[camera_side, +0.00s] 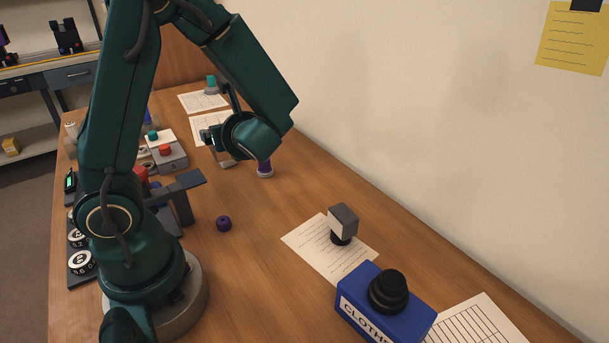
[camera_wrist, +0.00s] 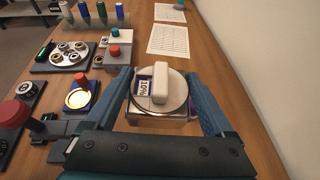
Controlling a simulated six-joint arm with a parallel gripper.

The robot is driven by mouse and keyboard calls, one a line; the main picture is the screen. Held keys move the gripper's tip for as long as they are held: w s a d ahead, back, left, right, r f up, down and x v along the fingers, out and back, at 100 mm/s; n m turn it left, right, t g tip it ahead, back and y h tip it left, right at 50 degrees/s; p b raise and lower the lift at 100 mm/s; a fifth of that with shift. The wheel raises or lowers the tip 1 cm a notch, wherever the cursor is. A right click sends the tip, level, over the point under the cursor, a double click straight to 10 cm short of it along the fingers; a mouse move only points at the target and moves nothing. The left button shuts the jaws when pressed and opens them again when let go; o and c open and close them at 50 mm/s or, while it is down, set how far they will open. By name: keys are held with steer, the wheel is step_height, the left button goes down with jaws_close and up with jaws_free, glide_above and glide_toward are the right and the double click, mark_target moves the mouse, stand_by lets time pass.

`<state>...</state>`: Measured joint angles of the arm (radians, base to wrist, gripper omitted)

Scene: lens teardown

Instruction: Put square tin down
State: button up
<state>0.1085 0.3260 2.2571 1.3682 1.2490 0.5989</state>
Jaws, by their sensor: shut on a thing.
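The square tin (camera_wrist: 176,104) is between the two fingers of my gripper (camera_wrist: 160,86) in the wrist view. It has a pale body, a round, shiny top with a white block on it, and a small dark label. My gripper is shut on it. In the side view my gripper (camera_side: 218,146) points down over the far part of the bench, and my arm hides much of it. A pale bit of the tin (camera_side: 227,162) shows below it. I cannot tell whether the tin touches the bench.
A purple-topped piece (camera_side: 264,168) stands just right of my gripper. Paper sheets (camera_wrist: 168,40) lie beyond, near the wall. Bare wood lies right.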

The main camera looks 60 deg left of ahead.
steer(key=s+a+n+g+h, duration=0.1)
steer(key=s+a+n+g, duration=0.35)
steer(key=n+g, duration=0.2)
steer(key=shift+m, duration=0.25)
steer(key=shift+s+d+f, duration=0.1)
steer(key=shift+d+f, duration=0.05)
steer(key=shift+f, duration=2.45)
steer(key=shift+s+d+f, duration=0.1)
steer(key=shift+f, duration=2.45)
steer(key=shift+f+g, duration=0.25)
steer(key=shift+f, duration=0.1)
steer(key=o, duration=1.2)
